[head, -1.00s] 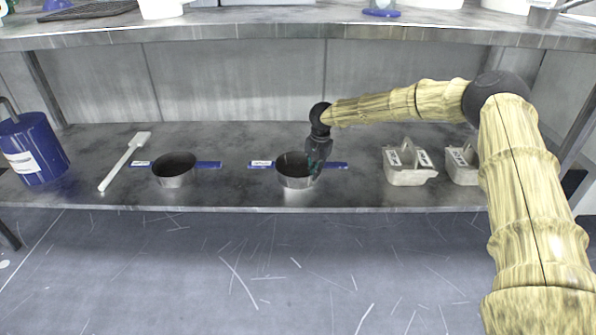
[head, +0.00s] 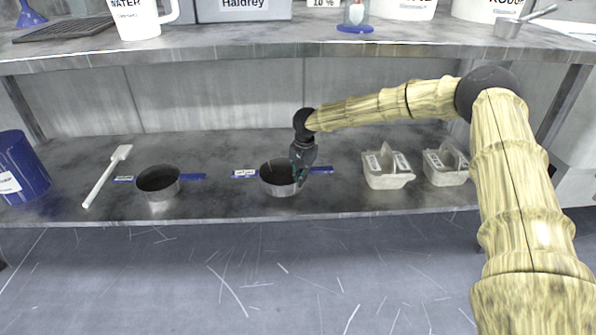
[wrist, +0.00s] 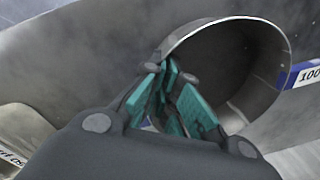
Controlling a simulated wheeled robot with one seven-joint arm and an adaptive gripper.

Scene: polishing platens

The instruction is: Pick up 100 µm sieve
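The 100 µm sieve (head: 279,190) is a round metal cup on the lower shelf. A blue strip with a white label (head: 244,172) shows behind it. In the wrist view its open mouth (wrist: 235,65) fills the upper middle, and a label reading "100" (wrist: 308,74) is at the right. My gripper (head: 299,179) points down at the right side of the sieve's rim. In the wrist view its teal fingers (wrist: 172,95) are close together and overlap the rim's near edge. They hide that part of the wall, so I cannot tell whether they grip it.
A second sieve (head: 158,184) and a white spatula (head: 105,178) lie to the left, with a blue container (head: 22,170) beyond. Two pale trays (head: 388,178) (head: 447,172) stand to the right. The upper shelf (head: 230,48) overhangs the space and carries a jug and containers.

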